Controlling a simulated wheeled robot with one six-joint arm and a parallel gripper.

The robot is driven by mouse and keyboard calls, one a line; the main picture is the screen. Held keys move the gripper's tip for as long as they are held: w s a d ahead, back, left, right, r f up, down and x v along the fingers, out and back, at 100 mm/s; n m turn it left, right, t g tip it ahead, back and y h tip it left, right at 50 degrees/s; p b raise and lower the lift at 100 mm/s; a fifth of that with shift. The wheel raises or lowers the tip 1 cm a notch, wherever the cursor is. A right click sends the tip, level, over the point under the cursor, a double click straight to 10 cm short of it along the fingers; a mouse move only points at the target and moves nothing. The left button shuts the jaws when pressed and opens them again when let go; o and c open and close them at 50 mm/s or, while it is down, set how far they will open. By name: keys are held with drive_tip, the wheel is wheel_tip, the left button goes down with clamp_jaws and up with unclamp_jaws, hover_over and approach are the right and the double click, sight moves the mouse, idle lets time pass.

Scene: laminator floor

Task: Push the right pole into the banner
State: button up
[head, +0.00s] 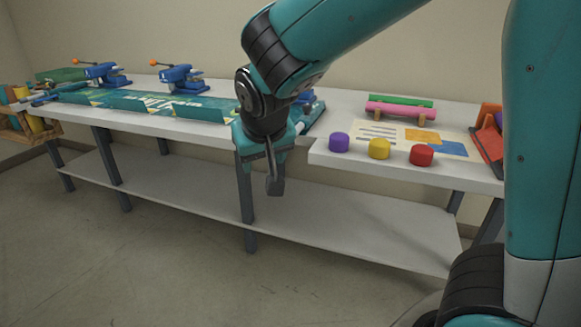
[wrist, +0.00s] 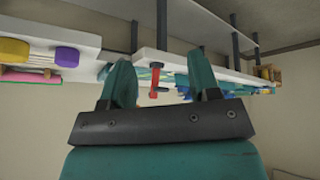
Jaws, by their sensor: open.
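The teal banner (head: 150,103) with pale lettering lies along the left part of the white table, its front edge folded up. Its right end (head: 314,118) shows partly behind my arm, beside a part-hidden blue clamp. I cannot clearly make out the right pole; my arm covers much of that area. My gripper (head: 268,172) points down in front of the table edge, below the tabletop in the picture. It is open and nothing shows held. In the upside-down wrist view a red upright piece (wrist: 154,82) shows beyond and between the fingers, apparently at the table; I cannot tell what it is.
Blue clamps (head: 182,79) with orange knobs stand behind the banner. Purple (head: 339,142), yellow (head: 379,148) and red (head: 421,155) round pieces line the right front edge. Pink (head: 398,109) and green rolls sit behind. A lower shelf (head: 330,218) runs underneath; the floor in front is clear.

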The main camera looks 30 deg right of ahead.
drive_tip(key=w+d+f+m+t+h+b, duration=0.6)
drive_tip(key=w+f+h+b, duration=0.5)
drive_tip(key=b, duration=0.5)
drive_tip(key=shift+m+g+h, duration=0.5)
drive_tip(key=shift+m+h, duration=0.1)
drive_tip(key=p+x, duration=1.2)
drive_tip(key=r+p+x, duration=0.1)
drive_tip(key=p+x, duration=0.5)
drive_tip(key=p, duration=0.1)
drive_tip(key=shift+w, duration=0.4)
